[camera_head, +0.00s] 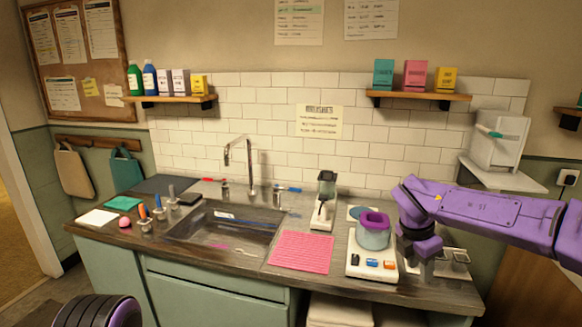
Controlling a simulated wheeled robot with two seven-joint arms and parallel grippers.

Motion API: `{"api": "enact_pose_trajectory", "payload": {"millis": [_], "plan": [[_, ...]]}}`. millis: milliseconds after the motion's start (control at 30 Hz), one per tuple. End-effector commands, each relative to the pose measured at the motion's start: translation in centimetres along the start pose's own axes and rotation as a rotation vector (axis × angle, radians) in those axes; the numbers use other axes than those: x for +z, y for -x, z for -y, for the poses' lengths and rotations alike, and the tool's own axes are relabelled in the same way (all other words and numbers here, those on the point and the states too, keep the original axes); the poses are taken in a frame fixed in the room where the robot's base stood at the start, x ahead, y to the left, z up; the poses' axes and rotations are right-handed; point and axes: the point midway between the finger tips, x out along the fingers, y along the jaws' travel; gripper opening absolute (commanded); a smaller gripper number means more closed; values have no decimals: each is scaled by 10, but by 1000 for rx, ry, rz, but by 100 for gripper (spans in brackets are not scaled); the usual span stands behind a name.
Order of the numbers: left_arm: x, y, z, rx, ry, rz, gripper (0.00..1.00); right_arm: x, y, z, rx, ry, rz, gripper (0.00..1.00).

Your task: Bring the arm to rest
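My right arm (490,207), purple with dark joints, reaches in from the right edge at about shelf-bracket depth. Its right gripper (428,272) points down over the right end of the counter (440,294), just right of a white two-plate device (358,256). The fingers are small and partly lost against the grey-white things behind them, so their opening cannot be made out. No object clearly shows between them. A dark ribbed round part with purple, low at the left edge, looks like part of my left arm. My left gripper is out of view.
A grey pot with a purple rim (373,233) stands on the device, close left of my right wrist. A pink mat (302,251), a small blender-like device (324,205), a sink (225,222) and a tap (240,160) lie further left. A white box (498,140) stands behind the arm.

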Motion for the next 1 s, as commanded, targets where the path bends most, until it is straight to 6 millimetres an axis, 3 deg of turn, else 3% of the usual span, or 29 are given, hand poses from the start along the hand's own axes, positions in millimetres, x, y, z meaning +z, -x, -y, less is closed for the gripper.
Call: {"api": "enact_pose_trajectory", "payload": {"millis": [133,233,367,467,500,633,667,833,900,1000], "plan": [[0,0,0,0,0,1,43,8,-29,2,-11,422,222,37],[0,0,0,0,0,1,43,4,-64,6,-84,833,402,37],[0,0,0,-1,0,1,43,-24,-126,24,-261,1545,621,37],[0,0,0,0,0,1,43,-62,-179,55,-401,2128,722,37],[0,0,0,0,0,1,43,-80,-198,72,-442,2342,742,37],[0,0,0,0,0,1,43,-131,-249,140,-495,2933,743,37],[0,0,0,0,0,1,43,-142,-258,158,477,-2984,-717,37],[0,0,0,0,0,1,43,-187,-291,270,252,-2604,-432,37],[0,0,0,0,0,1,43,-194,-296,310,190,-2531,-341,37],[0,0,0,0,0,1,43,-195,-302,349,158,-2478,-236,37]]}}
